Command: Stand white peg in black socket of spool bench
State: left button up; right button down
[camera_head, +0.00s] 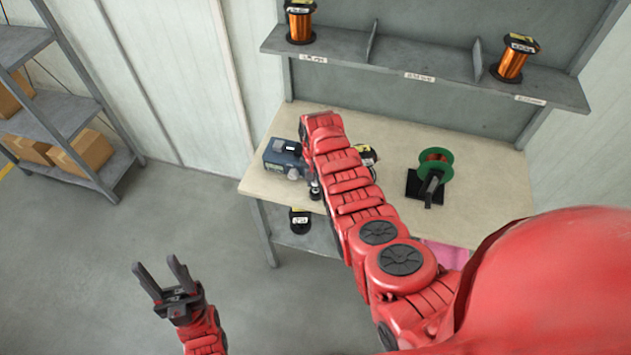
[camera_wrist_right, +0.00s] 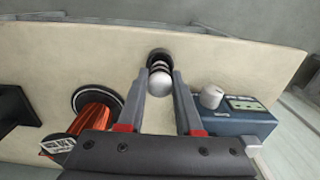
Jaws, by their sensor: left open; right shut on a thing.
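The white peg (camera_wrist_right: 160,84) shows its rounded white end between the two fingers of my right gripper (camera_wrist_right: 160,78) in the right wrist view. The black socket (camera_wrist_right: 158,56) is directly beyond the peg, close to the edge of the spool bench (camera_wrist_right: 232,52). The peg lines up with the socket, but I cannot tell how deep it sits. In the head view my right arm covers my right gripper and the peg; a small black piece (camera_head: 314,192) shows at the bench's front edge. My left gripper (camera_head: 159,270) is open and empty, over the floor left of the bench.
A blue device (camera_wrist_right: 240,118) with a knob stands beside the right finger. A copper wire spool (camera_wrist_right: 92,120) lies on the other side. A green spool on a black stand (camera_head: 432,178) is at the bench's right. A shelf (camera_head: 440,77) with copper spools crosses the back.

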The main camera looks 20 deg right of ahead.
jog(key=shift+f+b, duration=0.9)
jog(key=shift+f, duration=0.15)
jog(key=c, duration=0.5)
grip_release()
jog(key=shift+w+r, duration=0.1)
jog(key=shift+r, duration=0.85)
notch_tip(320, 180, up, 6)
jog(key=b, duration=0.3)
jog(key=shift+f, duration=0.2)
notch_tip(320, 180, up, 10)
jog(key=p, duration=0.5)
jog(key=shift+p, duration=0.35)
